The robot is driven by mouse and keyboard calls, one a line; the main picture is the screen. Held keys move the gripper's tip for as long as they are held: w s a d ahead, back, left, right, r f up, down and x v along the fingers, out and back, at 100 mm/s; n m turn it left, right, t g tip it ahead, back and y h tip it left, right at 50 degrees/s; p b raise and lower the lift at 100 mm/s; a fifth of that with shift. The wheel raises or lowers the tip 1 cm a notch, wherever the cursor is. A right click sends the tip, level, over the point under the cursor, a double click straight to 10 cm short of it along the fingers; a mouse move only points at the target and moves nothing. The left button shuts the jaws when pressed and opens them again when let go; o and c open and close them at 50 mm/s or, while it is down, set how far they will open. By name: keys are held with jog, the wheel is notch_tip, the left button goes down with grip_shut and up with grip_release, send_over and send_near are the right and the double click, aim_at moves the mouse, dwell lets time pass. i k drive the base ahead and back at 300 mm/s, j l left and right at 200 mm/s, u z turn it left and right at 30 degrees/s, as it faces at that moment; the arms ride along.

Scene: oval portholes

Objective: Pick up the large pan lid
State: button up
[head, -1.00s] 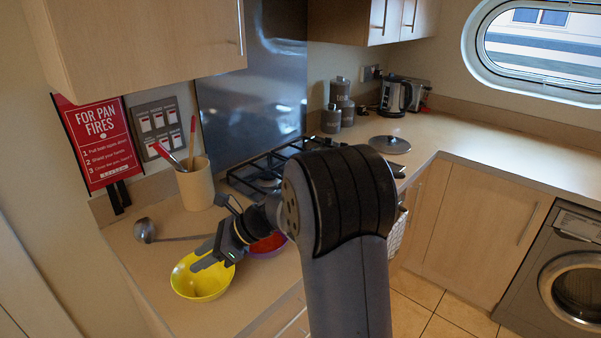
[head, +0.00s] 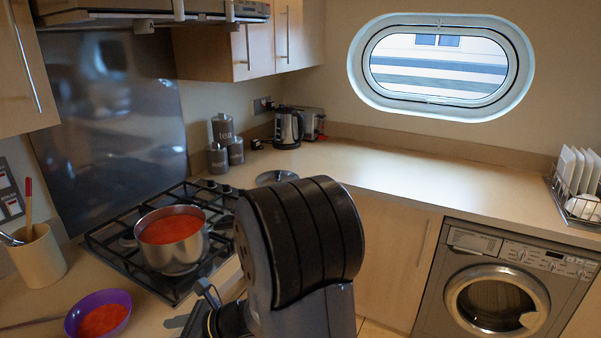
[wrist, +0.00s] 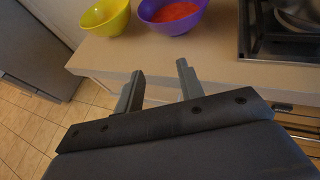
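The large pan lid (head: 276,178) is a grey round lid lying flat on the worktop, to the right of the hob in the head view. My arm hides part of its near side. My gripper (wrist: 158,82) shows in the wrist view with its two fingers apart and nothing between them. It is near the front edge of the worktop, by the bowls and well away from the lid. In the head view it is mostly hidden low in the picture behind my arm.
A steel pot of red soup (head: 172,240) stands on the black hob (head: 112,236). A purple bowl of red soup (head: 98,314) and a yellow bowl (wrist: 104,18) sit left of it. Canisters (head: 222,140) and a kettle (head: 288,128) stand behind the lid.

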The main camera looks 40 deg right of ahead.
aim_at(275, 177)
jog(key=i+l, duration=0.15)
jog(key=l, duration=0.2)
jog(key=i+l, duration=0.1)
jog(key=l, duration=0.25)
jog(key=i+l+z, duration=0.1)
jog(key=l, duration=0.3)
jog(key=i+l, duration=0.2)
jog(key=l, duration=0.15)
jog(key=i+l+z, duration=0.1)
jog(key=l, duration=0.25)
jog(key=i+l, duration=0.2)
jog(key=l, duration=0.15)
jog(key=i+l, duration=0.4)
jog(key=i+l+z, duration=0.1)
jog(key=i+l, duration=0.3)
jog(key=i, duration=0.15)
